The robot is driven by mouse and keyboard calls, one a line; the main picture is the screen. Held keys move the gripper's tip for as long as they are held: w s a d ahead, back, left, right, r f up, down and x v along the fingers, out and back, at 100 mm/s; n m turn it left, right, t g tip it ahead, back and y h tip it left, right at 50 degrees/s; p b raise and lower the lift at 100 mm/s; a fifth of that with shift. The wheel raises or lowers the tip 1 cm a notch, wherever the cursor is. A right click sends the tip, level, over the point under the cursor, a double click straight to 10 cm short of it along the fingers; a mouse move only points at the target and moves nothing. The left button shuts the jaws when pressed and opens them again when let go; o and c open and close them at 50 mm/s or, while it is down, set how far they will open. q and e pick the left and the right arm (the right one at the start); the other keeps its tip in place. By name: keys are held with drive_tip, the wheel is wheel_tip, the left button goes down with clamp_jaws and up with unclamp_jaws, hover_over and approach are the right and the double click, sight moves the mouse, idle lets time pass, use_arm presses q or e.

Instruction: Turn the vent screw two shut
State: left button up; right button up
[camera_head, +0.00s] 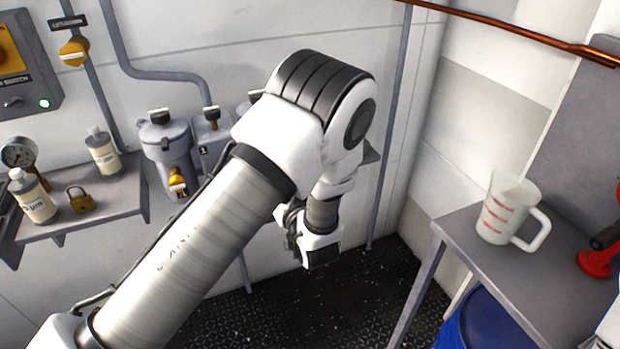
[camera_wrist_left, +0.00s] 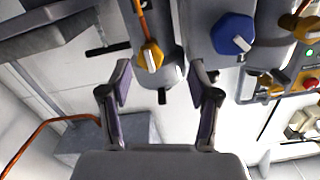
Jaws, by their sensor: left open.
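Vent hardware is on the back wall: in the head view a grey canister with a black top screw (camera_head: 160,116) and a grey box marked 1 (camera_head: 211,130) with a dark top knob. Another dark knob (camera_head: 255,95) is partly hidden by my arm. No label for vent screw two is readable. My left gripper (camera_head: 290,228) is right of them, its fingers mostly hidden. In the left wrist view my left gripper (camera_wrist_left: 162,106) is open and empty. A small black screw (camera_wrist_left: 162,97) shows between its fingers, on a grey housing with an orange-yellow knob (camera_wrist_left: 150,56); contact is not visible.
A shelf (camera_head: 110,198) at left carries bottles, a gauge and a padlock. At right, a grey bench (camera_head: 470,235) holds a measuring jug (camera_head: 510,210) and a red item (camera_head: 597,260), with a blue drum (camera_head: 485,325) below. A blue hexagonal knob (camera_wrist_left: 233,34) is near the right finger.

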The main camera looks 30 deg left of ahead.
use_arm(q)
drive_tip(key=shift+t, duration=0.3)
drive_tip(key=x, duration=0.5)
drive_tip(key=w+d+r+x, duration=0.1)
drive_tip(key=x, duration=0.2)
drive_tip(key=shift+w, duration=0.1)
drive_tip(key=c, duration=1.2)
